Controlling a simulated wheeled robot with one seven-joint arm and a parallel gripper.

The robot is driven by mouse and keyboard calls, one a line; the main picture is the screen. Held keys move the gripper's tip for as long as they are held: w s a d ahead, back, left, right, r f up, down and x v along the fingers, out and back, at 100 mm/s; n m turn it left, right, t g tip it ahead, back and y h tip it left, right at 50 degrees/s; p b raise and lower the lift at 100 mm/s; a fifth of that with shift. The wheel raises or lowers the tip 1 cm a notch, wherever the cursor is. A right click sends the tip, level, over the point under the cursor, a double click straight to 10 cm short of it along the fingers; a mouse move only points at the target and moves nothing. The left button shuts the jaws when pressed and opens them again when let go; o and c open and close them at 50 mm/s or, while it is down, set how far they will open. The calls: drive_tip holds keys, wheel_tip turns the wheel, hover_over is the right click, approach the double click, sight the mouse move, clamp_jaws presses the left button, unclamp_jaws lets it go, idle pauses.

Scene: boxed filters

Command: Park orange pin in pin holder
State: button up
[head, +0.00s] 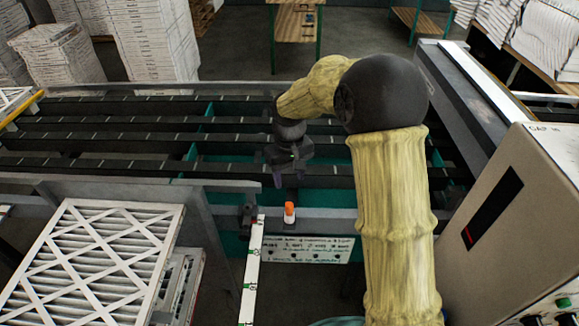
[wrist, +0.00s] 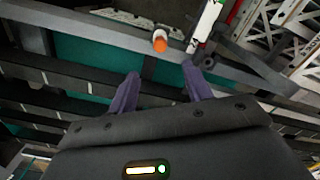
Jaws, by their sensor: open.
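The orange pin (head: 289,210) stands upright on the grey front rail of the conveyor frame, with a pale lower part. It also shows in the wrist view (wrist: 160,41), top centre, beyond the fingertips. My gripper (head: 286,183) hangs above and behind the pin in the head view, apart from it. In the wrist view my gripper (wrist: 160,74) has its two purple fingers spread with nothing between them. A small dark fitting (head: 248,212) sits on the rail to the left of the pin; I cannot tell whether it is the pin holder.
A white strip (head: 252,270) runs forward from the rail, left of the pin. Stacked white filters (head: 95,260) stand at front left. A grey control box (head: 520,220) stands at right. Dark conveyor rails (head: 110,140) lie behind, under my arm.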

wheel_tip(320, 180, up, 4)
drive_tip(key=shift+r, duration=0.1)
idle(0.9)
drive_tip(key=s+d+f+m+t, duration=0.2)
drive_tip(key=s+d+m, duration=0.3)
drive_tip(key=s+d, duration=1)
drive_tip(key=s+f, duration=0.1)
drive_tip(key=s, duration=0.2)
drive_tip(key=shift+s+d+f+m+t, duration=0.2)
drive_tip(key=shift+s+f+m+t, duration=0.1)
drive_tip(key=shift+s, duration=0.05)
